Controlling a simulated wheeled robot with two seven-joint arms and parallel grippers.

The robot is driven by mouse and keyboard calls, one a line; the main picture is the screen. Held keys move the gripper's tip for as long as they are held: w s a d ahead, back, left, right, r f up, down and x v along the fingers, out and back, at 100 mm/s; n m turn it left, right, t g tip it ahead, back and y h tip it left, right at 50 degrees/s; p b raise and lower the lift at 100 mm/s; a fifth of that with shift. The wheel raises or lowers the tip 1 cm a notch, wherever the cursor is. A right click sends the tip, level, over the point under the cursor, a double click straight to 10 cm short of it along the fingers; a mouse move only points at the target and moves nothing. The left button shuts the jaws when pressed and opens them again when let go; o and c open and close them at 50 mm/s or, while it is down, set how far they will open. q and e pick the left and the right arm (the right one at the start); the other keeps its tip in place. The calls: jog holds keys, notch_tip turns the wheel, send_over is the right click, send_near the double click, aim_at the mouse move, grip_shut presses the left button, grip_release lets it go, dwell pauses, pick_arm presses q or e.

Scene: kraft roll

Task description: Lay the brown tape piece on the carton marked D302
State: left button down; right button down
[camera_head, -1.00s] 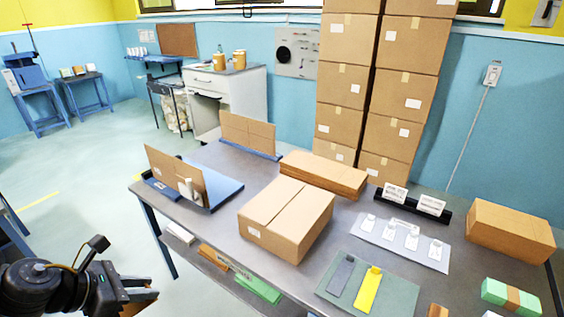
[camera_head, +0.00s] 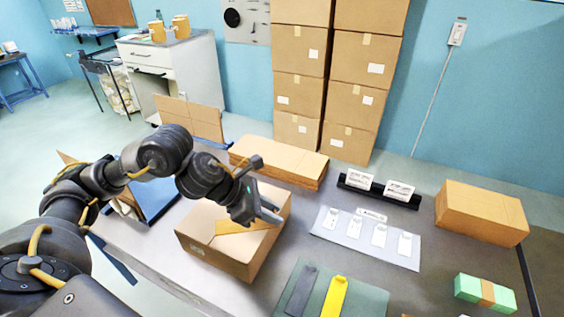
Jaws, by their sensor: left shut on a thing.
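My left gripper (camera_head: 268,214) reaches over the carton's top from the left and is shut on the brown tape piece (camera_head: 238,227). The tape piece is a flat orange-brown strip at the carton's top face. I cannot tell whether it touches the carton or is just above it. The gripper and forearm hide part of the carton's top. My right gripper is not in view.
A flat carton stack (camera_head: 280,160) lies behind the carton. A green mat (camera_head: 365,300) with a grey and a yellow tool (camera_head: 335,297) lies to the right front. A white sheet with cards (camera_head: 395,250), a black label holder (camera_head: 379,192) and another carton (camera_head: 482,213) stand right.

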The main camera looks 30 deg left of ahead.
pick_arm(q)
jog(key=shift+w, duration=0.2)
jog(key=w+a+f+n+t+y+p, duration=0.1)
jog(key=w+a+f+n+t+y, duration=0.1)
jog(key=w+a+n, duration=0.3)
jog(key=w+a+f+n+t+y+p, duration=0.1)
jog(key=w+a+n+y, duration=0.4)
jog(key=a, duration=0.6)
jog(key=shift+w+a+f+n+t+p, duration=0.4)
jog(key=shift+w+f+n, duration=0.1)
jog(key=shift+w, duration=0.5)
notch_tip(320, 180, down, 7)
jog(key=b, duration=0.6)
jog(key=shift+b, duration=0.4)
jog(key=shift+f+b, duration=0.25)
jog(key=shift+b, duration=0.05)
